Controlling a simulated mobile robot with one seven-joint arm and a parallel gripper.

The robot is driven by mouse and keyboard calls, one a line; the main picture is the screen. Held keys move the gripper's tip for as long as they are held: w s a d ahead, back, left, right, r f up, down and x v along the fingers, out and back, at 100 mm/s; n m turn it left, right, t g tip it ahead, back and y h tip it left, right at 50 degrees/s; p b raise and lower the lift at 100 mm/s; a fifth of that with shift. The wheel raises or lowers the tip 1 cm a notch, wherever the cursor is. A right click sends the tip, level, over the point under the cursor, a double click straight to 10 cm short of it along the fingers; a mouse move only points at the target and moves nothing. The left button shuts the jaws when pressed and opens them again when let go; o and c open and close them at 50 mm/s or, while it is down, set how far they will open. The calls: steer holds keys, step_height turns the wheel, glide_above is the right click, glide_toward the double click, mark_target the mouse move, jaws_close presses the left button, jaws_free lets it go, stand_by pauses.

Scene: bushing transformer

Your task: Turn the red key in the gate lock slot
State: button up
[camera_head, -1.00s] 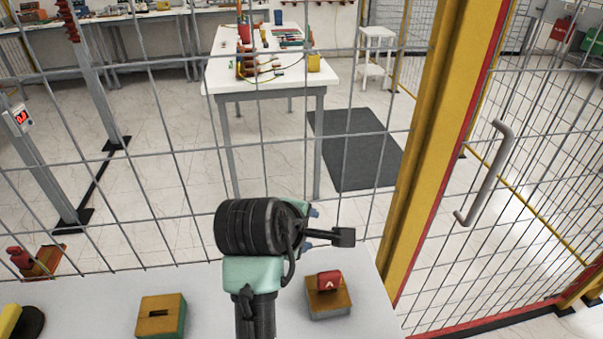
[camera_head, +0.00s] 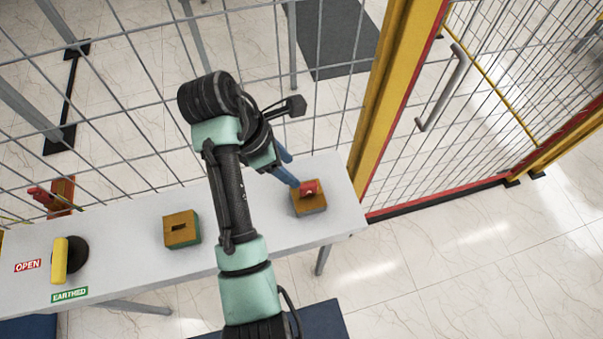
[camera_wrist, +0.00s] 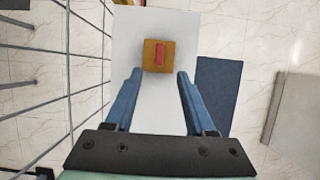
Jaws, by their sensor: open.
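The red key (camera_head: 309,188) stands in the slot of a yellow-topped lock block (camera_head: 310,206) near the right end of the grey-white shelf. My gripper (camera_head: 294,182) points down at the key, with blue fingers just to its left in the head view. In the wrist view my gripper (camera_wrist: 158,74) is open, its two fingers spread wide. The red key (camera_wrist: 160,53) shows there as a narrow upright bar on the block (camera_wrist: 150,66), between the finger lines and a little beyond the tips. Nothing is held.
A second yellow-topped block (camera_head: 182,229) with an empty slot is left of my arm. A yellow handle (camera_head: 60,262) sits between OPEN and EARTHED labels. The mesh fence (camera_head: 150,120) runs behind the shelf; a yellow post (camera_head: 390,100) and gate (camera_head: 500,110) stand right.

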mark_target(308, 185)
steer(key=p+x, duration=0.1)
steer(key=x, duration=1)
steer(key=shift+d+f, duration=0.1)
steer(key=shift+f, duration=0.05)
jaws_close()
steer(key=shift+w, duration=0.1)
